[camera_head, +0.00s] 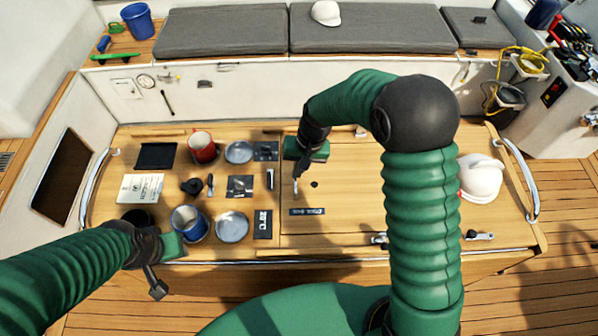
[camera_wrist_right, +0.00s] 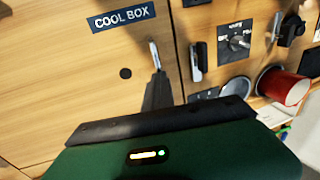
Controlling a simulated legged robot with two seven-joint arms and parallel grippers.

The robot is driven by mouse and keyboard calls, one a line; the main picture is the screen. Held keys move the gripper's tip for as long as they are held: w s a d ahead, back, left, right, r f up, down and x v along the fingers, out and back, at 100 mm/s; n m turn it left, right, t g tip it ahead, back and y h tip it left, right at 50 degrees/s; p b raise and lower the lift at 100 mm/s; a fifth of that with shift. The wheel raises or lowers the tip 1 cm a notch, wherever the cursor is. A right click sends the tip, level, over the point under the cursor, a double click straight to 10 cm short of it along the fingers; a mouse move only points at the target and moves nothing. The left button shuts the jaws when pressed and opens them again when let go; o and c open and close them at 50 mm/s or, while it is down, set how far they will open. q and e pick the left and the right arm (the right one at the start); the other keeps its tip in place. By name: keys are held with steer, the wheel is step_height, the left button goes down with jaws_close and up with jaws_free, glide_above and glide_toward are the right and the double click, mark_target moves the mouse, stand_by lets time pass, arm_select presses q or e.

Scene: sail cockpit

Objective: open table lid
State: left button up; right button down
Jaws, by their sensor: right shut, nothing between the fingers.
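The wooden table lid (camera_head: 345,195) lies flat and closed on the right half of the table. It bears a dark COOL BOX label (camera_head: 307,212) and a small round dark hole (camera_head: 314,184). In the right wrist view the label (camera_wrist_right: 122,16) and hole (camera_wrist_right: 125,73) are left of my fingers. My right gripper (camera_head: 296,178) points down over the lid's left part, shut and empty. A slim bright piece shows at its fingertips (camera_wrist_right: 155,68); I cannot tell whether it belongs to the fingers or the lid. My left gripper (camera_head: 156,284) is at the table's front left; its jaw opening is unclear.
Metal latches (camera_head: 479,235) line the front edge. Grey cushions (camera_head: 370,29) lie behind.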

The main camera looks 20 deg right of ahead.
steer(key=c, duration=2.2)
jaws_free()
steer(key=shift+s+a+f, duration=0.3)
steer(key=shift+s+f, duration=0.25)
steer(key=shift+s, duration=0.1)
steer(key=c, duration=1.9)
jaws_free()
steer(key=shift+c, duration=0.2)
steer(key=shift+o, duration=1.2)
steer(key=shift+w+r, duration=0.3)
steer(key=shift+w, duration=0.05)
steer(key=shift+o, duration=1)
steer(key=shift+r, duration=0.2)
steer(key=shift+w+d+r+p, duration=0.15)
steer(key=shift+r+p, duration=0.15)
steer(key=shift+p, duration=0.2)
steer(key=w+p+v, duration=0.1)
steer(key=p+v, duration=1.3)
steer(key=v, duration=0.4)
steer(key=shift+r+p, duration=0.4)
steer(key=shift+s, duration=0.1)
